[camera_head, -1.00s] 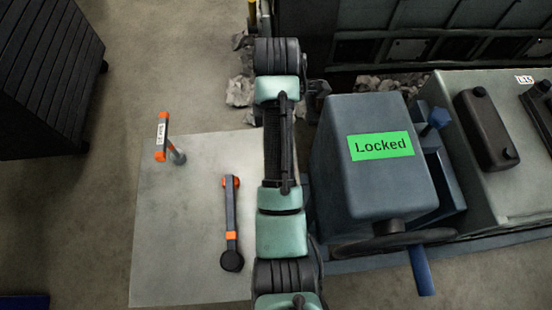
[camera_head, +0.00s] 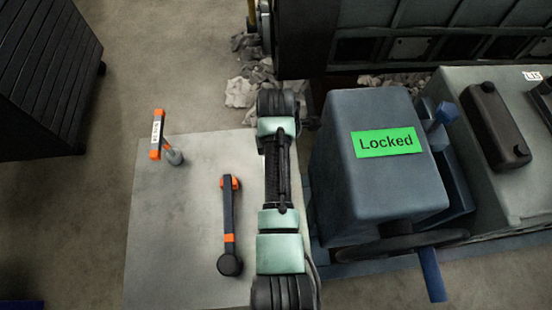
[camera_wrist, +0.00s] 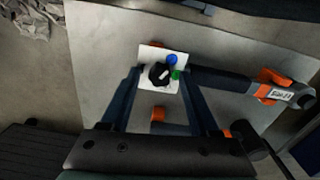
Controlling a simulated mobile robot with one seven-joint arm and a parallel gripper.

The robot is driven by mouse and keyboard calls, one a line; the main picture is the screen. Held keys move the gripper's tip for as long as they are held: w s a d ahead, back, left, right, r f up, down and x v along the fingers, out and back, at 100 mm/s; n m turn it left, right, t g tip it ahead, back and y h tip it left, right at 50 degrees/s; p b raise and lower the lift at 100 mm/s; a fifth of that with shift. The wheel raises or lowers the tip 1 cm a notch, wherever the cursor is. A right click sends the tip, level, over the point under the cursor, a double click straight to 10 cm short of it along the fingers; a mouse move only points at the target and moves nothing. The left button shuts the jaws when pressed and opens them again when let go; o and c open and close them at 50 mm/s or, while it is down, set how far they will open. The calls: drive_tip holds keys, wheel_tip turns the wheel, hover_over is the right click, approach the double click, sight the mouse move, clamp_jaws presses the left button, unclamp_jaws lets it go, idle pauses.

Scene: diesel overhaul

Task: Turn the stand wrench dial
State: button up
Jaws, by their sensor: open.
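In the wrist view, a white square plate (camera_wrist: 148,54) carries a black dial knob (camera_wrist: 158,73) with a light pointer, a blue dot above right and a green dot at right. My gripper (camera_wrist: 162,73) is open, with the plate and knob framed between its fingers; I cannot tell the gap in depth. A wrench with an orange, labelled end (camera_wrist: 285,92) extends right from near the plate. In the head view, a labelled orange wrench (camera_head: 157,135) stands raised on the pale board; the dial does not show there.
A second dark wrench with orange bands (camera_head: 229,215) lies on the pale board (camera_head: 190,280). Right of my arm stands a blue-grey box (camera_head: 370,195) with a green "Locked" sign (camera_head: 388,142). A dark slatted cabinet (camera_head: 45,80) is at upper left. Rubble (camera_head: 243,92) lies behind the board.

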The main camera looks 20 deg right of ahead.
clamp_jaws()
drive_tip(key=shift+r+m+p, duration=0.1)
drive_tip(key=shift+m+p, duration=0.2)
drive_tip(key=shift+r+m+p, duration=0.1)
drive_tip(key=shift+m+p, duration=0.7)
drive_tip(key=shift+m, duration=0.1)
drive_tip(key=m+p, duration=0.1)
drive_tip(key=m, duration=0.1)
drive_tip(key=shift+m+p, duration=0.3)
drive_tip(key=shift+p, duration=0.1)
drive_tip(key=m+p, duration=0.1)
drive_tip(key=m, duration=0.2)
drive_tip(key=shift+p, duration=0.3)
drive_tip(key=shift+m+p, duration=0.5)
drive_tip(key=shift+m, duration=1.3)
drive_tip(key=shift+f+m, duration=0.2)
drive_tip(key=shift+m, duration=0.1)
